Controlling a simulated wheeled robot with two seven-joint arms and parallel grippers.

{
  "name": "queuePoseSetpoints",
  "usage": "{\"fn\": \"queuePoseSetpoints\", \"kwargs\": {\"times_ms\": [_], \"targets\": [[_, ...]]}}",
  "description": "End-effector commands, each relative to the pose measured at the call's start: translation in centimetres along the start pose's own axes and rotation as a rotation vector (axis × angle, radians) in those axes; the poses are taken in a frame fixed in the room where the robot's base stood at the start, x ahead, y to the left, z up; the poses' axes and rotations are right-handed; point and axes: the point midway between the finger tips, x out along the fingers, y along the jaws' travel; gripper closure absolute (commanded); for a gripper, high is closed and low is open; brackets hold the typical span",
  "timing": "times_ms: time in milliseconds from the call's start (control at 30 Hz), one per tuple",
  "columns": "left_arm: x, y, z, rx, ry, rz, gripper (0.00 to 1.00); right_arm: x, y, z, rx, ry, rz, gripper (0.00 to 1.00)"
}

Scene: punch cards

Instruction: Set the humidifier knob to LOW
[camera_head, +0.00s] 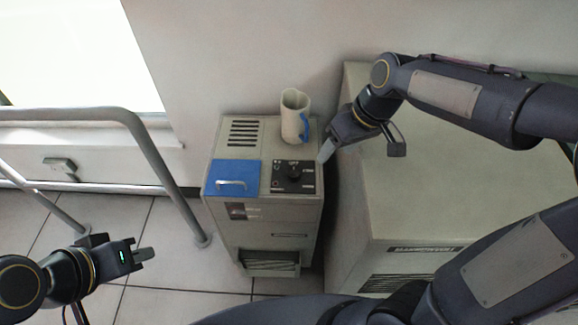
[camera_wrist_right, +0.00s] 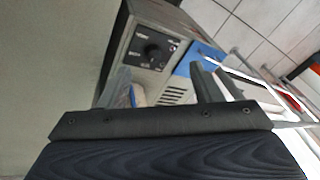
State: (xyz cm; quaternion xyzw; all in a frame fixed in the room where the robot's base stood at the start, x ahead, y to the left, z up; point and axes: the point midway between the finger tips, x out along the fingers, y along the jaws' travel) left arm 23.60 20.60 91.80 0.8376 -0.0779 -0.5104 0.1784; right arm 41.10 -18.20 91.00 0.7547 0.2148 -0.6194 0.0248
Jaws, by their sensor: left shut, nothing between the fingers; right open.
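The humidifier (camera_head: 228,200) is a beige cabinet against the wall. Its black control panel (camera_head: 306,182) carries a round black knob (camera_head: 293,172) with small white labels around it. The labels and the knob's setting are too small to read surely. The knob also shows in the right wrist view (camera_wrist_right: 154,51). My right gripper (camera_head: 323,156) is at the right edge of the humidifier's top, close to the panel but apart from the knob. Its fingers (camera_wrist_right: 162,78) are spread and empty. My left gripper (camera_head: 147,254) is shut and empty, over the floor at lower left.
A blue lid (camera_head: 222,172) with a handle is left of the panel. A larger beige cabinet (camera_head: 405,205) stands right; a grey railing (camera_head: 172,175) stands left.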

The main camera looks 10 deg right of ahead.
Motion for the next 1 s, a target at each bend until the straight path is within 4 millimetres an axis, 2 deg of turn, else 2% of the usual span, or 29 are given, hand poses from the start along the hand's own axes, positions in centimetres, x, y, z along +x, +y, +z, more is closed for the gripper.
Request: {"fn": "queuePoseSetpoints", "kwargs": {"times_ms": [367,600,700,833,1000], "targets": [[2.0,-0.9,1.0,0.0,0.0,0.0,1.0,6.6,0.5,-4.1,-0.154,-0.11,0.074,0.41],[3.9,-1.8,2.0,0.0,0.0,0.0,1.0,13.6,0.0,-7.9,-0.341,-0.22,0.179,0.41],[4.3,-2.0,2.2,0.0,0.0,0.0,1.0,15.6,-0.3,-9.0,-0.404,-0.252,0.216,0.41],[4.5,-2.0,2.3,0.0,0.0,0.0,1.0,16.8,-0.5,-9.6,-0.441,-0.27,0.239,0.41],[4.7,-2.2,2.4,0.0,0.0,0.0,1.0,18.5,0.0,-9.3,-0.444,-0.274,0.24,0.41]]}}
